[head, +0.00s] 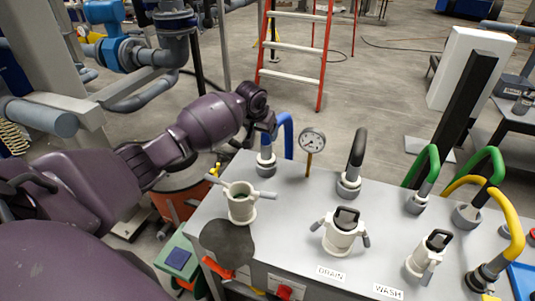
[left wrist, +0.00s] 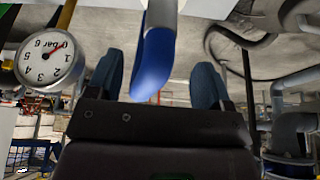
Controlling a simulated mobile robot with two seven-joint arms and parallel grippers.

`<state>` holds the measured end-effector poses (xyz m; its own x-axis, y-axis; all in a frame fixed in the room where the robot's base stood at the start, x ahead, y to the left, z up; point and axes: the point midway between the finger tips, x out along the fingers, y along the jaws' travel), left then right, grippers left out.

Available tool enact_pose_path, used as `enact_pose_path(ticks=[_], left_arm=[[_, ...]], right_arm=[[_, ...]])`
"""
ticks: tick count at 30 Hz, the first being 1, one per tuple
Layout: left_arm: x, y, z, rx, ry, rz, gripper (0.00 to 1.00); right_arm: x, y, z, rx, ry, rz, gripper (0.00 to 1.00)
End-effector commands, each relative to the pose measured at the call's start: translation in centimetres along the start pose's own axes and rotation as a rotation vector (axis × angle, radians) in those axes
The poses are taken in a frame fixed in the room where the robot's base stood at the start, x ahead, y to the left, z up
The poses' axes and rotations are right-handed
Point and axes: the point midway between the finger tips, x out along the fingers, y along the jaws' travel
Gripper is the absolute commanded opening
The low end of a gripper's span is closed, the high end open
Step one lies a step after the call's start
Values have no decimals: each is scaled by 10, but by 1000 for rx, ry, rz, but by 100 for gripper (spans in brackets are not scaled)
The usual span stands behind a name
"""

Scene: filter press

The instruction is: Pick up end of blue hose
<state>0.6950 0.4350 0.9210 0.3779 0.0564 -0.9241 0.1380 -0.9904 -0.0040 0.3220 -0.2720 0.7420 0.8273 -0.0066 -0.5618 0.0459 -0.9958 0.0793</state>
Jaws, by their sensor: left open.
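The blue hose (head: 289,136) arches above the back left of the grey bench top, with a pale coupling (head: 266,165) at its near end. My left gripper (head: 269,121) is at the hose's arch, just above the coupling. In the left wrist view the blue hose (left wrist: 153,62) lies between the two blue fingers of the open gripper (left wrist: 158,78), with space visible on both sides. The pale coupling (left wrist: 163,12) shows at the top of that view. Whether a finger touches the hose cannot be told. My right gripper is not in view.
A pressure gauge (head: 312,141) stands right of the blue hose; it also shows in the left wrist view (left wrist: 45,60). A black hose (head: 357,148), green hoses (head: 423,163) and a yellow hose (head: 513,227) stand farther right. A pale valve port (head: 241,203) is in front of the coupling.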

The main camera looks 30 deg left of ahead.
Motion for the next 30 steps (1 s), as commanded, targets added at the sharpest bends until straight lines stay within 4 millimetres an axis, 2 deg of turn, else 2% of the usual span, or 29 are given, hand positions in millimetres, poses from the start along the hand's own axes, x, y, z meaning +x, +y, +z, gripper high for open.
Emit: enact_pose_path(ticks=[10,14,21,30], left_arm=[[45,-1,0,1,-5,-1,74],[52,-1,-1,0,-2,-1,74],[50,-1,-2,1,1,0,74],[51,-1,-2,1,0,0,28]], right_arm=[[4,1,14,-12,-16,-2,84],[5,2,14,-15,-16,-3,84],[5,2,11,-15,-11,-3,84],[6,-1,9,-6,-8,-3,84]])
